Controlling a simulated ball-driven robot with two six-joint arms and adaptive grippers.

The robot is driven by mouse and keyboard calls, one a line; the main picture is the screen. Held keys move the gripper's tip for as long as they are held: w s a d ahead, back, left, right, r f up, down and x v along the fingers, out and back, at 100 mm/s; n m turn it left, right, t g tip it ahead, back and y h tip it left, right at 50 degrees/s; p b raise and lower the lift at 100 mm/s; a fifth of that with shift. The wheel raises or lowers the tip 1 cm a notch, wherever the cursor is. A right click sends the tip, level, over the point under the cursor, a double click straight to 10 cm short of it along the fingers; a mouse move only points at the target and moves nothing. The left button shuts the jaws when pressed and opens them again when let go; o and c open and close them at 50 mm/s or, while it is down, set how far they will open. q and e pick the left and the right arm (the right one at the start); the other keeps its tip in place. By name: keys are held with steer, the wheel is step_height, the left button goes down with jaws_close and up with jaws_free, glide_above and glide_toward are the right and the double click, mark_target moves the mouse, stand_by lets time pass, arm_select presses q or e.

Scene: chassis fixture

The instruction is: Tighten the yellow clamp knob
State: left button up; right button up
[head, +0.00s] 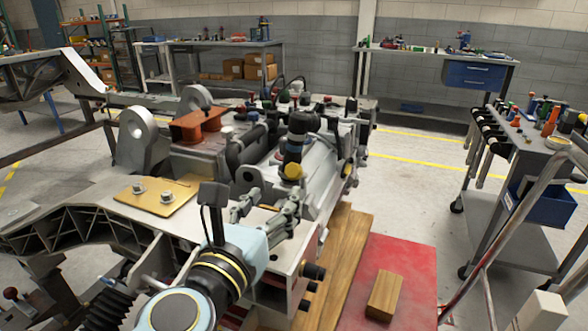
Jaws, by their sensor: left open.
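The yellow clamp knob (293,171) sits at the lower end of an upright dark cylindrical part on the grey chassis fixture (325,185), near the middle of the head view. My left gripper (273,197) reaches up from the bottom of the view. Its two grey fingers are spread apart with nothing visible between them. The fingertips are just below the knob in the picture and appear apart from it. My right gripper is not in view.
A tan plate with two bolts (157,198) lies left of my gripper. An orange-brown block (197,125) sits behind it. A wooden block (384,296) rests on a red surface (400,265) at lower right. A tool cart (535,160) stands right, with open floor between.

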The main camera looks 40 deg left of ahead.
mark_target(292, 173)
arm_select(q)
steer(key=p+x, duration=0.3)
steer(key=x, duration=0.6)
steer(key=shift+r, duration=0.1)
steer(key=shift+x, duration=0.75)
jaws_close()
